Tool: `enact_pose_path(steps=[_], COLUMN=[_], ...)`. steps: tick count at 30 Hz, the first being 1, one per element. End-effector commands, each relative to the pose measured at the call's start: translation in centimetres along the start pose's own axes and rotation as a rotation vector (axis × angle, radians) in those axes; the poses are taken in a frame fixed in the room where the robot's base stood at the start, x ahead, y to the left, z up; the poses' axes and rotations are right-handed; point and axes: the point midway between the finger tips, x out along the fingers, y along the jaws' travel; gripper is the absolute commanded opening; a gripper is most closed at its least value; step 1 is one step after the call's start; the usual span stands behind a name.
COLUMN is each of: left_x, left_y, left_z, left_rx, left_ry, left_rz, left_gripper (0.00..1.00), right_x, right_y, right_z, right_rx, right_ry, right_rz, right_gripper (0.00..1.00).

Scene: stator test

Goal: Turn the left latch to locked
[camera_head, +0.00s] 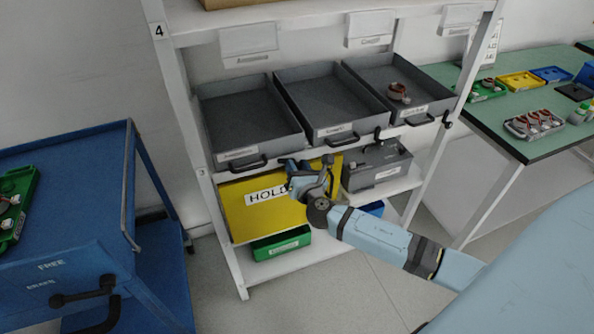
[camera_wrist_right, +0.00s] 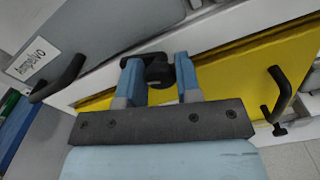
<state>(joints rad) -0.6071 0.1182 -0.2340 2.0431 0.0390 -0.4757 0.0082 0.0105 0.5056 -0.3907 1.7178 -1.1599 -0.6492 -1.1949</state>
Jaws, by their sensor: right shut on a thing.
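A yellow panel (camera_head: 238,213) marked HOLD stands upright in the shelf below the grey bins; it also shows in the wrist view (camera_wrist_right: 255,72). My right gripper (camera_head: 300,172) is at the panel's upper edge. In the wrist view its two blue fingers (camera_wrist_right: 160,80) are shut on a black knob (camera_wrist_right: 158,72), which appears to be the latch. In the head view my gripper hides this knob, and I cannot tell which way the latch is turned. My left gripper is not in view.
Three grey bins (camera_head: 248,120) with black front handles sit just above my gripper. A grey box (camera_head: 376,165) stands right of the panel, and a green bin (camera_head: 281,245) below. A blue cart (camera_head: 60,240) stands left, a green-topped table (camera_head: 500,125) right.

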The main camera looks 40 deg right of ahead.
Motion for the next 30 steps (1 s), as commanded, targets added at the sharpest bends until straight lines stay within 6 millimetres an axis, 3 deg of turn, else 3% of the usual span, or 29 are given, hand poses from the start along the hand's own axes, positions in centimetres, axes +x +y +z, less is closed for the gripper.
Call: enact_pose_path(steps=[30], left_x=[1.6], left_y=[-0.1], left_z=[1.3], left_rx=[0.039], left_ry=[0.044], left_rz=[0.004], left_gripper=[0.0], right_x=[0.0], right_y=[-0.3], right_z=[-0.2], right_rx=[0.959], right_ry=[-0.003], right_rz=[-0.001], right_gripper=[0.08])
